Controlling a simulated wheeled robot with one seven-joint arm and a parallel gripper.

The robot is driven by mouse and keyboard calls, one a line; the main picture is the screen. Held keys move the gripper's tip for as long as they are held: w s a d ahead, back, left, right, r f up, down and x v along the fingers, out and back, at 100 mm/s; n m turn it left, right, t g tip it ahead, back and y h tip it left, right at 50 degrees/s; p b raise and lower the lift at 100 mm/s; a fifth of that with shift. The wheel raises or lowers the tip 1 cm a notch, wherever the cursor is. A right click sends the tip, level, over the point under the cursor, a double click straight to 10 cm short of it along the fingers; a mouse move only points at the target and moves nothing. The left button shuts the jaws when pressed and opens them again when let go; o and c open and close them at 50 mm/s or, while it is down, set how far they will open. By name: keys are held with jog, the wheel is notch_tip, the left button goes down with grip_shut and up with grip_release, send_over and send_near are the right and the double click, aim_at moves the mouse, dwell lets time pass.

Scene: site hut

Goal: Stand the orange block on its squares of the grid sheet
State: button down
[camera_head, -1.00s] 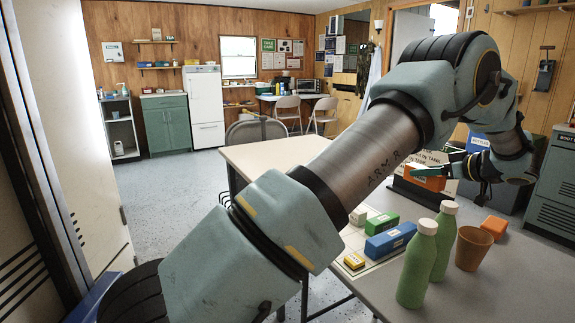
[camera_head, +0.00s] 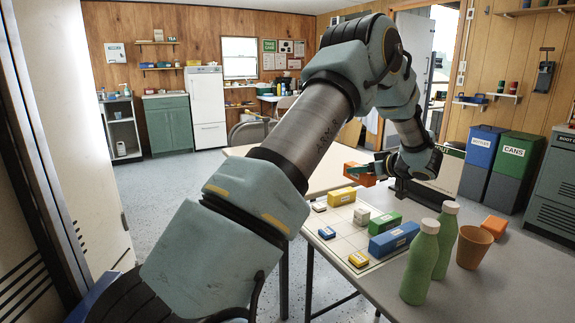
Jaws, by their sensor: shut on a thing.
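My gripper (camera_head: 374,169) is shut on an orange block (camera_head: 358,175) and holds it in the air beyond the far side of the grid sheet (camera_head: 341,245). The sheet is pale with thin lines and lies on the grey table. Part of the held block is hidden by the gripper fingers. I cannot tell which squares are the block's own.
Two green bottles (camera_head: 419,264) and a terracotta cup (camera_head: 473,247) stand right of the sheet. A second orange block (camera_head: 494,226) lies behind the cup. The table's front right is clear.

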jog(key=w+a+f+m+t+h+p, duration=0.15)
jog(key=a+f, duration=0.35)
jog(key=a, duration=0.7)
jog(key=a+f+m+h+p, duration=0.15)
jog(key=a+f, duration=0.35)
jog(key=a, duration=0.7)
jog(key=s+a+f+m+h, duration=0.1)
jog(key=s+a, duration=0.3)
jog(key=s, duration=0.4)
jog(key=s+a+f+m+h, duration=0.2)
jog(key=s+a+f, duration=0.2)
jog(key=s, duration=0.5)
jog(key=shift+a+h, duration=0.15)
jog(key=shift+h, duration=0.15)
jog(key=shift+w+t, duration=0.1)
jog(key=shift+t, duration=0.15)
